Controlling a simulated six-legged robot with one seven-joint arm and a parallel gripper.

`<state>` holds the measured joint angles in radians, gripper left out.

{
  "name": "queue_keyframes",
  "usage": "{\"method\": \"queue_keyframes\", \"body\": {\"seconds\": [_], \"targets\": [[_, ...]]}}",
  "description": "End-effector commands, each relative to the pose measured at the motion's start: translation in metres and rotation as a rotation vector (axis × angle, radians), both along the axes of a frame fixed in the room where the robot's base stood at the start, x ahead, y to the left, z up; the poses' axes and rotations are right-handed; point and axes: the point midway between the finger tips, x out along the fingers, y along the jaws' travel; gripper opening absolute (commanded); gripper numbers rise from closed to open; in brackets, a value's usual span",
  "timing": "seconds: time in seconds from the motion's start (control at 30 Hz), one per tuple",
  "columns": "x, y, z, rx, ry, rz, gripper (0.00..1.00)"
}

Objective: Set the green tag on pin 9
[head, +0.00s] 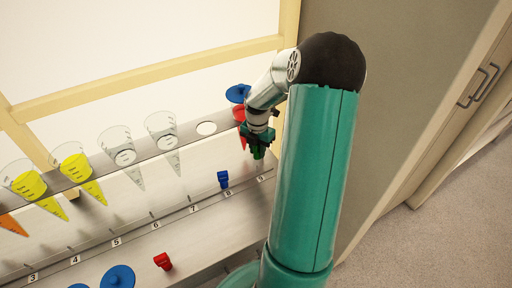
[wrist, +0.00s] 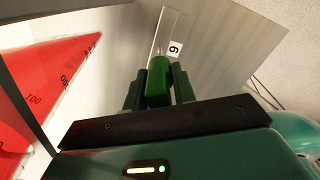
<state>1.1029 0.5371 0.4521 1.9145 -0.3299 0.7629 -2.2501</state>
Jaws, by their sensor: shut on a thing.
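The green tag (wrist: 158,82) is held between the two fingers of my gripper (wrist: 160,92) in the wrist view. In the head view my gripper (head: 259,150) is at the right end of the shelf, just above the number 9 label (head: 261,179). The same label (wrist: 175,48) shows turned round just beyond the tag in the wrist view. A thin upright line, perhaps pin 9, shows close to the tag's far end. I cannot tell whether the tag is around the pin or apart from it.
A red cone (wrist: 45,85) is close on the left in the wrist view. A blue tag (head: 223,179) is by label 8 (head: 228,194). A red tag (head: 162,261) is lower down. Several measuring cones stand in the upper rack, with one empty hole (head: 206,128). Blue discs lie at bottom left.

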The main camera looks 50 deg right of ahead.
Motion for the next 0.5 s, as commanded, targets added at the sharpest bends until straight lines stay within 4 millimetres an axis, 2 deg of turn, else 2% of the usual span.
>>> {"method": "queue_keyframes", "body": {"seconds": [0.5], "targets": [[0.001,0.000,-0.038,0.001,0.001,0.002,0.01]]}}
